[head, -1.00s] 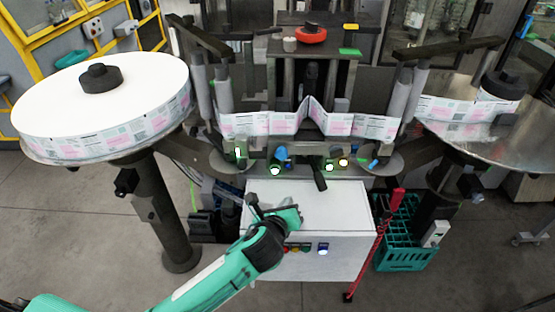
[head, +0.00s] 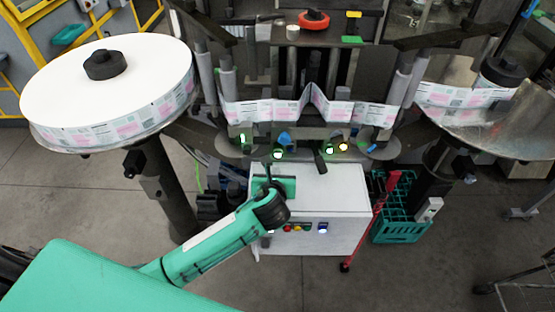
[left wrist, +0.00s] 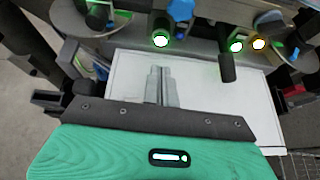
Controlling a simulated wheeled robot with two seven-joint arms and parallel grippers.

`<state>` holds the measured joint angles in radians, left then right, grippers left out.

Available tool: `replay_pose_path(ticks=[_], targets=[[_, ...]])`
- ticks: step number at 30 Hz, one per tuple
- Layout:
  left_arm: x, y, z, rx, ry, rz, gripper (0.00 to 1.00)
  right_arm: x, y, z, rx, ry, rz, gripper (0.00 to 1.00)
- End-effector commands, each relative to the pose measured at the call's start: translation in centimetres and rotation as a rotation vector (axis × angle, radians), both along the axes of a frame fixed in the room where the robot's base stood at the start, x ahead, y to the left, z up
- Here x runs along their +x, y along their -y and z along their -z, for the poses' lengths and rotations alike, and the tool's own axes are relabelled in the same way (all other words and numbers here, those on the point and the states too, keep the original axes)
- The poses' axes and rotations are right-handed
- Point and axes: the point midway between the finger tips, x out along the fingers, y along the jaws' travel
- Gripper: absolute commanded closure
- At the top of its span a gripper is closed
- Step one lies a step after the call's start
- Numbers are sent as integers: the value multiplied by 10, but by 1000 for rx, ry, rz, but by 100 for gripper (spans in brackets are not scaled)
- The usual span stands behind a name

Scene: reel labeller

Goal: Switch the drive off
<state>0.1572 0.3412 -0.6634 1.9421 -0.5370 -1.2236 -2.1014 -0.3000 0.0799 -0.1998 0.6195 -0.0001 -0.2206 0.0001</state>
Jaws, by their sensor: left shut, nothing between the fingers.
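A white control cabinet (head: 335,196) stands below the machine. Its front has a row of small red, yellow and green controls (head: 298,227) and a blue lit one (head: 322,227). Which control switches the drive cannot be told. Above the cabinet, a dark bar carries a blue knob (head: 285,138), green-lit buttons (head: 330,149) and an amber one (head: 343,146); a black lever (head: 320,161) hangs from it. My left gripper (head: 268,168) is shut and empty over the left part of the cabinet top; its fingers (left wrist: 163,72) show in the left wrist view. My right gripper is out of view.
A large white label reel (head: 140,85) is at the left and a metal reel table (head: 480,125) at the right. A red-handled rod (head: 378,215) and teal crate (head: 405,228) stand right of the cabinet. Printed web (head: 285,109) runs across above the bar.

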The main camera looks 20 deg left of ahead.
Motion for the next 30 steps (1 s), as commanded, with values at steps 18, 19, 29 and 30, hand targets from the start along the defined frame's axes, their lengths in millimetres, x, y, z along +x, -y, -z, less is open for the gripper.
replay_pose_path(ticks=[18,19,29,30], targets=[[70,-17,36,-1,-1,-1,100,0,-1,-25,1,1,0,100],[73,-18,37,-1,-1,-1,100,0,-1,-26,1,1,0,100],[85,-21,45,-2,0,1,100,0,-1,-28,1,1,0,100],[85,-21,45,-2,0,1,100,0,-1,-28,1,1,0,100]])
